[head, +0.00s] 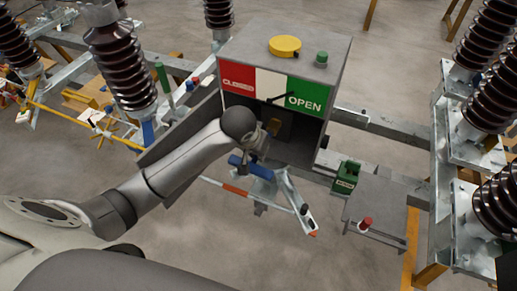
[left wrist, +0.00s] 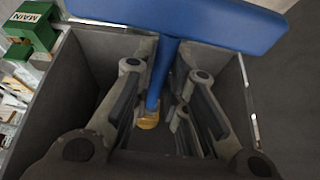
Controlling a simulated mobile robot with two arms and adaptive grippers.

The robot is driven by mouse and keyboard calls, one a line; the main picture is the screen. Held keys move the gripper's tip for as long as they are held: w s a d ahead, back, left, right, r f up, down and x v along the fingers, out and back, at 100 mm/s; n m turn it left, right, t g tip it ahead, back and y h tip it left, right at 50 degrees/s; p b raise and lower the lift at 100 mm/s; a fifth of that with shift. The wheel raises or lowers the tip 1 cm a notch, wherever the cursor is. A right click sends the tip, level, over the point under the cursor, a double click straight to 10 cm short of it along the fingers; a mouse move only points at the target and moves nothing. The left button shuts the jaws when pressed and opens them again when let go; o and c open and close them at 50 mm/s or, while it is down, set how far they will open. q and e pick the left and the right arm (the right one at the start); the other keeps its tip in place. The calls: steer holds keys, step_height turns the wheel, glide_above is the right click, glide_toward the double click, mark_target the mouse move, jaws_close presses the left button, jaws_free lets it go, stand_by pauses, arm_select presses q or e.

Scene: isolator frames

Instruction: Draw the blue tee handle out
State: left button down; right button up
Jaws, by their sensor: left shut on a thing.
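The blue tee handle (left wrist: 215,22) lies across the top of the left wrist view, its blue stem (left wrist: 159,78) running down to a brass-coloured end (left wrist: 148,120). My left gripper (left wrist: 166,78) is shut, with its fingers on both sides of the stem, just below the crossbar. In the head view the blue tee handle (head: 246,167) shows just below my left wrist, at the open front of the grey cabinet (head: 322,75). My left gripper (head: 268,138) is partly hidden there by the wrist and the cabinet's shadow. My right gripper is not in view.
The cabinet carries a red, white and green plate (head: 270,84) reading CLOSED and OPEN, with a yellow knob (head: 285,46) on top. A green block (head: 346,177) stands at its right; it reads MAIN in the left wrist view (left wrist: 33,27). Brown insulators (head: 490,75) stand around.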

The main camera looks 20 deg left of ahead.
mark_target(254, 162)
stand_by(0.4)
arm_select(q)
steer(key=shift+s, duration=0.45)
steer(key=shift+s+r+p, duration=0.1)
steer(key=shift+s+p, duration=0.2)
steer(key=shift+s, duration=2.75)
